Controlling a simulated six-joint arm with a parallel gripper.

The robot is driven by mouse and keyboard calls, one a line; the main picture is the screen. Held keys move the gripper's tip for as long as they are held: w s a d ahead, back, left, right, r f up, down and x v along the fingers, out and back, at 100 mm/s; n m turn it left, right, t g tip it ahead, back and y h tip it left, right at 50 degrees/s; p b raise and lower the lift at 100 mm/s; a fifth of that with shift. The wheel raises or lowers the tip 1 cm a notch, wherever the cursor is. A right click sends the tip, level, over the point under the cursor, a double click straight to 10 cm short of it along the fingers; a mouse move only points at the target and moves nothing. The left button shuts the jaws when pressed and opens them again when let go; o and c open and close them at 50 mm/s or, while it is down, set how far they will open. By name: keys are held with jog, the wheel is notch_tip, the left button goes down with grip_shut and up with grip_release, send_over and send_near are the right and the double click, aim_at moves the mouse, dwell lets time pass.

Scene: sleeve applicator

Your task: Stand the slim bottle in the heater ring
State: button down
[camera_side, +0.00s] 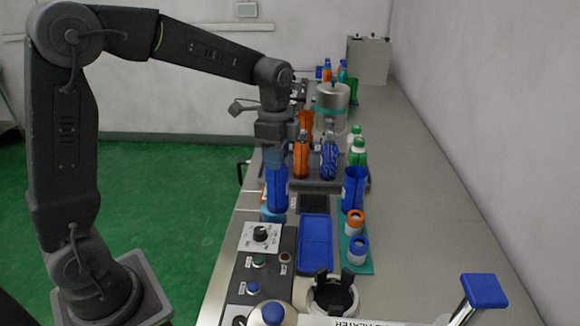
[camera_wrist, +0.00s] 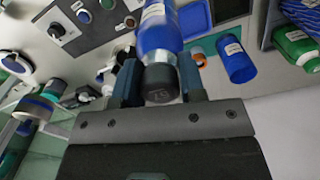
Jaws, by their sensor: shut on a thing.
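My gripper (camera_side: 276,158) is shut on a blue bottle (camera_side: 275,190). In the wrist view, the fingers (camera_wrist: 159,84) close on its dark cap (camera_wrist: 160,82), and its blue body (camera_wrist: 159,28) with a pale label extends away from them. The bottle looks about upright in the side view. The heater ring (camera_side: 312,308) is a white ring with dark upright prongs at the bottom of the side view, nearer the camera than the bottle. The bottle is apart from the ring. The bottle's lower end overlaps a light blue item behind or below it, and I cannot tell the gap.
A control panel with a knob (camera_side: 262,235) and a blue tray (camera_side: 316,243) lie between bottle and ring. Blue (camera_side: 354,188) and orange-capped (camera_side: 356,222) containers stand to the right. A rack of bottles (camera_side: 329,184) stands behind. The bench's right side is clear.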

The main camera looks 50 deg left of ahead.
jog(key=s+d+f+m, duration=0.1)
jog(key=d+m, duration=0.2)
jog(key=d, duration=0.8)
jog(key=s+d+f+m, duration=0.1)
jog(key=d+f+m, duration=0.1)
jog(key=d, duration=0.9)
jog(key=shift+s+f+m, duration=0.15)
jog(key=shift+s+m, duration=0.05)
jog(key=shift+m, duration=0.3)
jog(key=shift+f, duration=0.15)
notch_tip(320, 180, down, 7)
dwell(0.6)
jog(key=shift+c, duration=0.8)
grip_release()
